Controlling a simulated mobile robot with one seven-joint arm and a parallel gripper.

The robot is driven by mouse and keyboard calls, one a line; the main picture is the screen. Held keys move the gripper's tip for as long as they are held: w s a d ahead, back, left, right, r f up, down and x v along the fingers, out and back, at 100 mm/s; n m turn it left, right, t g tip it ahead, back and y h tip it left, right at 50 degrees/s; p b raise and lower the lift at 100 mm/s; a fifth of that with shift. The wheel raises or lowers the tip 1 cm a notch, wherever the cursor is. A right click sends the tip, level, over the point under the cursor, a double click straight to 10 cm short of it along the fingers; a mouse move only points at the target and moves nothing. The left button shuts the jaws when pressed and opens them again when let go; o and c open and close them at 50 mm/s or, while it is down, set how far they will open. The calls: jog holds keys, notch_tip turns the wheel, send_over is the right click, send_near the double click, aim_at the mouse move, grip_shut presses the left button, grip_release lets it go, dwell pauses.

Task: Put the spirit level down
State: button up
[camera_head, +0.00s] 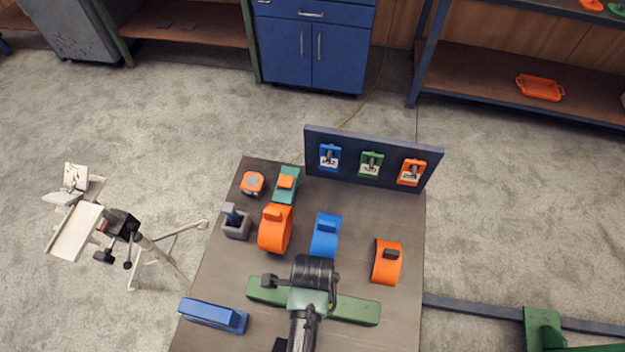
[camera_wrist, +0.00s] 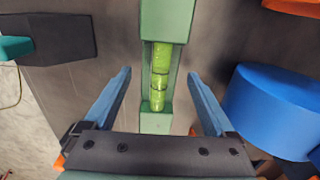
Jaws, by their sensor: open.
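The spirit level (camera_head: 357,310) is a long green bar lying across the front part of the work table, and it looks flat on the tabletop. My arm covers its middle in the head view. In the wrist view the level (camera_wrist: 167,20) runs up the picture, with its yellow-green vial in the middle. My gripper (camera_wrist: 159,73) is open, with one blue finger on each side of the level's vial part. Gaps show between both fingers and the level. The fingertips are hidden in the head view.
The table (camera_head: 230,270) also holds a blue ring-shaped part (camera_head: 325,238) behind the level, orange ones (camera_head: 275,230) (camera_head: 386,265) to either side, and a blue block (camera_head: 213,315) at front left. A panel (camera_head: 345,178) with three tagged fittings stands at the back.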

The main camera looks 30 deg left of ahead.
notch_tip(320, 180, up, 12)
jog(key=w+a+r+n+t+y, duration=0.2)
jog(key=w+r+n+t, duration=0.2)
jog(key=w+r+t, duration=0.8)
jog(key=w+d+r+n+t, duration=0.15)
jog(key=w+r, duration=0.35)
jog(key=r, duration=0.5)
jog(key=w+d+r+n, duration=0.1)
jog(key=w+r+n, duration=0.1)
jog(key=w+r, duration=0.55)
jog(key=s+d+r+n+t, duration=0.1)
jog(key=d+r+t, duration=0.15)
jog(key=r, duration=0.65)
jog(key=s+d+r+n+t, duration=0.1)
jog(key=r+n+t, duration=0.15)
jog(key=r, duration=0.65)
jog(key=s+d+r+n+t+h, duration=0.1)
jog(key=s+r+t, duration=0.3)
jog(key=r, duration=0.5)
jog(key=s+d+r+n+t+h, duration=0.1)
jog(key=s+d+r+n+t, duration=0.1)
jog(key=s+r+t, duration=0.3)
notch_tip(320, 180, up, 6)
jog(key=s+d, duration=0.1)
jog(key=s, duration=0.2)
jog(key=shift+d+f+n, duration=0.2)
jog(key=shift+d+n, duration=0.15)
jog(key=shift+n, duration=0.05)
jog(key=shift+w, duration=0.1)
